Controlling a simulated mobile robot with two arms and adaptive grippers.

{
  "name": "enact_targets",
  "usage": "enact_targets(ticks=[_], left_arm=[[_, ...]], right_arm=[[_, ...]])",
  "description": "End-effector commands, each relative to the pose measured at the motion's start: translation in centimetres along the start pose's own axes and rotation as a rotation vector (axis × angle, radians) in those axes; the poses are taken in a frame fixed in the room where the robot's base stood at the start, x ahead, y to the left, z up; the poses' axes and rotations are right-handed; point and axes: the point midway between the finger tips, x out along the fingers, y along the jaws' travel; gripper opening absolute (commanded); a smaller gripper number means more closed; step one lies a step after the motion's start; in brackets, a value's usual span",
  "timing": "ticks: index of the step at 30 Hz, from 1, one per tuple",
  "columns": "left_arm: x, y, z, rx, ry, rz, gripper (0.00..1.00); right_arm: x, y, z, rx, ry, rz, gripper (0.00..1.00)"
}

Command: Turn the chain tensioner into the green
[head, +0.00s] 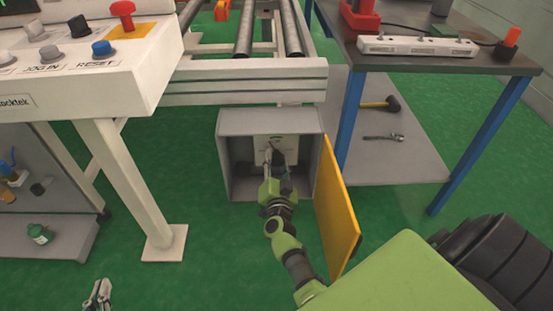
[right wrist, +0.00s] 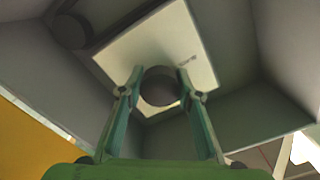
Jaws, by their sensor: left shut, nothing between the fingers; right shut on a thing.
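An open grey box (head: 228,170) sits low under the conveyor frame, with its yellow door (head: 337,210) swung out to the right. A pale plate (head: 289,143) is on its back wall, with a small green mark near its top. My right gripper (head: 272,156) reaches into the box. In the right wrist view, my right gripper (right wrist: 158,95) has its fingers on both sides of a dark round tensioner knob (right wrist: 158,86) in front of the plate (right wrist: 190,40). The pointer's position is hidden. My left gripper (head: 98,293) is shut and empty at the bottom left, low over the floor.
A control panel (head: 75,105) with coloured buttons stands at the left. A workbench (head: 430,60) with blue legs stands at the right, a hammer (head: 385,104) and wrench (head: 383,137) on its lower shelf. The yellow door is close beside my right arm. Green floor is free in front.

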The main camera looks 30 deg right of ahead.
Motion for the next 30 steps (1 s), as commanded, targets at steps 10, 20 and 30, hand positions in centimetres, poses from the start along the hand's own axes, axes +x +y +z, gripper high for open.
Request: enact_targets(ticks=[10,20,30], left_arm=[[-0.15,-0.11,0.84,0.0,-0.037,-0.002,0.0],[-0.12,-0.08,0.7,0.0,-0.03,-0.002,0.0],[-0.11,-0.05,0.64,-0.001,-0.027,-0.001,0.0]], right_arm=[[0.01,-0.13,0.02,0.274,0.0,-0.001,0.11],[0.01,-0.16,0.01,0.414,-0.001,-0.001,0.11],[0.01,-0.17,0.0,0.444,-0.001,-0.001,0.11]])
